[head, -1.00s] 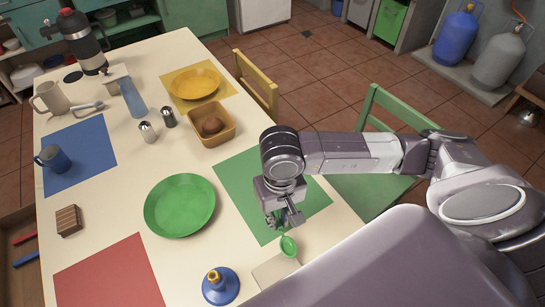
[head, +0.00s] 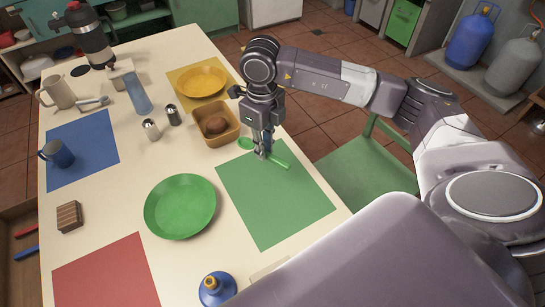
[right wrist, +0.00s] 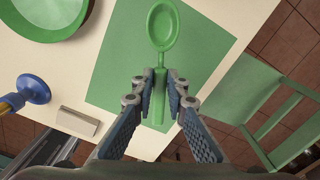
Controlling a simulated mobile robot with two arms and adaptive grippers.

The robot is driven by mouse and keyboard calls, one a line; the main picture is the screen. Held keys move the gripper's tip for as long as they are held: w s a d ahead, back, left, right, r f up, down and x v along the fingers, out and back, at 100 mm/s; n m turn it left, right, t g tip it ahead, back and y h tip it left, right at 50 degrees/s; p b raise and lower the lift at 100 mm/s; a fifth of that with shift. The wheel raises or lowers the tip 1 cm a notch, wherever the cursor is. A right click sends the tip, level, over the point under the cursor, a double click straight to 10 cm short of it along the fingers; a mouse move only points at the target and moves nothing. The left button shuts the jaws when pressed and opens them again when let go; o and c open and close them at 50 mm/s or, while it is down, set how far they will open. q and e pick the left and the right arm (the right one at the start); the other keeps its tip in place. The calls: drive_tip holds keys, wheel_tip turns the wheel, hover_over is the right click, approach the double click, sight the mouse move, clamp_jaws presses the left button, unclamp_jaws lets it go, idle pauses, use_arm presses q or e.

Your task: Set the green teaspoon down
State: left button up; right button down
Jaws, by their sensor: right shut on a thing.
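The green teaspoon (head: 279,162) is held by its handle in my right gripper (head: 262,155), near the far edge of the green placemat (head: 275,205). In the right wrist view the teaspoon (right wrist: 162,30) has its bowl pointing away from the fingers, and my right gripper (right wrist: 160,98) is shut on the handle. Whether the spoon touches the mat or hangs just above it, I cannot tell. The green plate (head: 180,206) lies left of the mat and also shows in the right wrist view (right wrist: 50,38). My left gripper is not in view.
A wooden bowl (head: 228,131) with a brown item stands just beyond the mat, near the right gripper. Salt and pepper shakers (head: 151,129) stand left of it. A blue bottle-like object (head: 217,289) is at the near edge. A green chair (head: 365,170) stands at the right.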

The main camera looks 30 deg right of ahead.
drive_tip(key=w+d+r+m, duration=0.2)
drive_tip(key=w+r+m, duration=0.2)
drive_tip(key=m, duration=0.8)
drive_tip(key=w+d+r+m, duration=0.2)
drive_tip(key=w+r+m, duration=0.25)
drive_tip(key=m, duration=0.65)
drive_tip(key=f+p, duration=0.1)
drive_tip(key=f, duration=0.5)
drive_tip(key=f+p, duration=0.1)
drive_tip(key=f, duration=0.5)
drive_tip(key=s+f+p, duration=0.1)
drive_tip(key=f, duration=0.5)
drive_tip(key=shift+f, duration=0.45)
drive_tip(key=shift+f, duration=0.1)
drive_tip(key=c, duration=2.3)
unclamp_jaws()
drive_tip(key=shift+c, duration=0.2)
drive_tip(key=o, duration=0.4)
drive_tip(key=shift+o, duration=0.2)
